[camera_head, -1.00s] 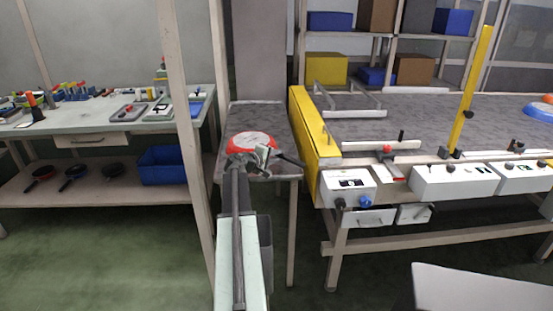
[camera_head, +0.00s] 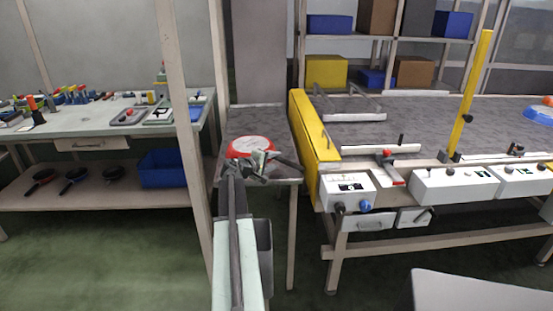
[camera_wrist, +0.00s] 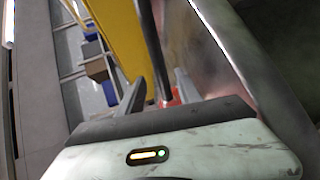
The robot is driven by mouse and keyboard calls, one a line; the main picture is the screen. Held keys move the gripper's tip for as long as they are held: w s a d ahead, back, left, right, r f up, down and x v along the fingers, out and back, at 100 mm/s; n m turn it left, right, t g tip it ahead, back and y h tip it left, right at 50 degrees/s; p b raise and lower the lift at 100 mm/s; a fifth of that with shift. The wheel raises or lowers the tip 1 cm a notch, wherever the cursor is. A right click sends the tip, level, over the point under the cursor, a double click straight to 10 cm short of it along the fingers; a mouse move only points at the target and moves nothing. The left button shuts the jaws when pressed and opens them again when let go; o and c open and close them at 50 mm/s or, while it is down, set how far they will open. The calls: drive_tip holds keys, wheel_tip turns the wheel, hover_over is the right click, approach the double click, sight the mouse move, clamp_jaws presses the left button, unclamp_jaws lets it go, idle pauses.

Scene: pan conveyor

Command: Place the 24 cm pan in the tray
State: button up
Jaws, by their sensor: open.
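A red pan (camera_head: 250,147) with a pale inside lies on the small grey stand (camera_head: 255,120) between the left bench and the conveyor. Its size cannot be read. Its dark handle (camera_head: 288,164) points right, toward the stand's front edge. My gripper (camera_head: 262,166) is at the pan's near edge, by the base of the handle, and hides part of it. In the wrist view the fingers (camera_wrist: 158,92) are apart, with a dark rod (camera_wrist: 150,45), apparently the handle, between them and a bit of red beyond. I cannot tell which container is the tray.
A yellow end plate (camera_head: 307,130) of the conveyor table stands close right of the stand. A wooden post (camera_head: 182,120) rises at left. Several dark pans (camera_head: 76,174) and a blue bin (camera_head: 163,168) are on the left bench's lower shelf. Control boxes (camera_head: 345,192) line the conveyor front.

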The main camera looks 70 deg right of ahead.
drive_tip(key=p+v, duration=0.2)
drive_tip(key=v, duration=0.8)
drive_tip(key=shift+w+p, duration=0.1)
drive_tip(key=shift+p, duration=0.25)
drive_tip(key=shift+d, duration=0.1)
